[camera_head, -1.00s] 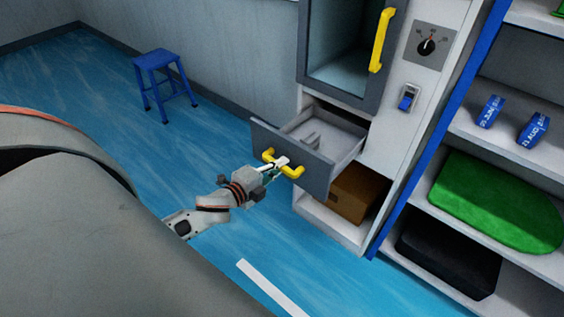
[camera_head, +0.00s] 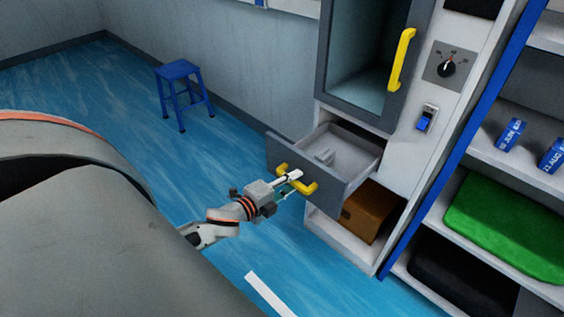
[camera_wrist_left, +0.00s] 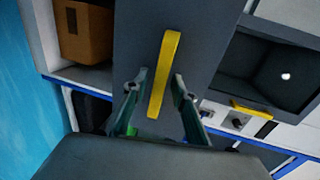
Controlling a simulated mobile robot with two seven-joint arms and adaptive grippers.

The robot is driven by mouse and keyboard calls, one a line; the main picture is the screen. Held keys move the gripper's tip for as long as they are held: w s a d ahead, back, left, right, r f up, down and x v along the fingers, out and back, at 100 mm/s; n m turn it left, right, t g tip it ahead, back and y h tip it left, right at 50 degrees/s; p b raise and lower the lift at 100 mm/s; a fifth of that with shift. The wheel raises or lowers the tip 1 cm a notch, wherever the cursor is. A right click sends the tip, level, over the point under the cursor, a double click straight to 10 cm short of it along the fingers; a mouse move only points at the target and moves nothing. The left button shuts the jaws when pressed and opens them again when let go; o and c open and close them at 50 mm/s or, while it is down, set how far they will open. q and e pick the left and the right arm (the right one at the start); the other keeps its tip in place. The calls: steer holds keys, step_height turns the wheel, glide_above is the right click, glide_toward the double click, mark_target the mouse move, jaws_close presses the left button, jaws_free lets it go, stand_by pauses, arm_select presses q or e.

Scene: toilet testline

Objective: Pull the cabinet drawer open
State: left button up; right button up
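The cabinet drawer (camera_head: 338,194) is pulled partly out, with its pale inside showing from above. Its grey front carries a yellow handle (camera_head: 282,168), which also shows upright in the left wrist view (camera_wrist_left: 164,75). My left gripper (camera_head: 293,177) is at this handle. In the left wrist view its two fingers (camera_wrist_left: 159,80) stand apart, one on each side of the handle, with visible gaps between them and the bar. My right gripper is not in view.
Above the drawer is a glass-fronted compartment with a yellow handle (camera_head: 401,60). A brown box (camera_head: 368,212) sits in the open space below. A shelf with a green item (camera_head: 510,228) is at right. A blue stool (camera_head: 181,88) stands at back left; the floor between is clear.

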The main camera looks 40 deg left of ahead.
arm_select(q)
steer(key=v, duration=1.1)
steer(key=shift+s, duration=0.3)
steer(key=shift+a, duration=0.1)
steer(key=s+d+f+n+g+p, duration=0.1)
steer(key=s+d+f+n+g, duration=0.1)
steer(key=s+d+f+n, duration=0.2)
steer(key=s+d+f+n+g+h+p, duration=0.1)
steer(key=s+d+f+n+g, duration=0.2)
steer(key=d+f+n, duration=0.7)
steer(key=s+d+f, duration=0.1)
steer(key=s+d, duration=0.1)
steer(key=d, duration=0.2)
steer(key=shift+n+h+p, duration=0.3)
steer(key=shift+p, duration=0.1)
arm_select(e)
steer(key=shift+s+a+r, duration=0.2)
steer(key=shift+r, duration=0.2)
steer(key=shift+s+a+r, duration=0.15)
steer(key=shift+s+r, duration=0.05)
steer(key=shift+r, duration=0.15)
arm_select(q)
steer(key=shift+r, duration=0.1)
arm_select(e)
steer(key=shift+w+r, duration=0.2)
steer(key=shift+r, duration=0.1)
